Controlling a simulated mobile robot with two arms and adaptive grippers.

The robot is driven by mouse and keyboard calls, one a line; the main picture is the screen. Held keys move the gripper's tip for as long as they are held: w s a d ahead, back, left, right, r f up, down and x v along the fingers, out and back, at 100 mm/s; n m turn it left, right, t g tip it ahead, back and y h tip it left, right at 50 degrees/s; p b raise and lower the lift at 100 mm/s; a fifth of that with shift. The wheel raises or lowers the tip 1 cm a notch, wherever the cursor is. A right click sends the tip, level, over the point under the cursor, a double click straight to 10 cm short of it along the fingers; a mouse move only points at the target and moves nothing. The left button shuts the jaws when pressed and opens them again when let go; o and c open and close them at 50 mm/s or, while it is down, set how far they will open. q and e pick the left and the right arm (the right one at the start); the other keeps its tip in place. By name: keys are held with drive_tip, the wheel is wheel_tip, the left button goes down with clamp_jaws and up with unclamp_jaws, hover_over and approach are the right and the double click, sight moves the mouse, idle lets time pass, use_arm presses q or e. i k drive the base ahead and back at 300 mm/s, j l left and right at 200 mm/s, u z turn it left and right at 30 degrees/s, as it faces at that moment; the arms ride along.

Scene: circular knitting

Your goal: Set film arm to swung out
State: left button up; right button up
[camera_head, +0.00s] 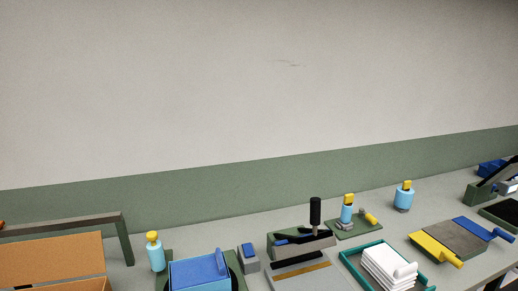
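No part is plainly recognisable as the film arm. A dark sloping arm on a green base (478,193) at the right edge is partly cut off. A device with an upright black handle (315,212) stands at the bench's middle, with a dark bar along its grey-green body (305,247). A dark bar on a green upright frame (62,226) spans the bench at left. I cannot tell which of these, if any, is the film arm or how it is set. Neither of my grippers shows.
An orange box (50,258), a blue bin (198,273), a teal tray (351,262) with white sheets (385,268), and a grey plate with yellow and blue handles (452,238) crowd the front. Yellow-capped bottles (157,256) (403,199) stand on the grey bench (200,236). A wall rises behind.

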sight(155, 254)
drive_tip(key=k+l, duration=0.1)
drive_tip(key=l, duration=0.35)
drive_tip(key=k+l+u, duration=0.1)
drive_tip(key=l, duration=0.35)
drive_tip(key=k+l, duration=0.1)
drive_tip(key=l, duration=0.35)
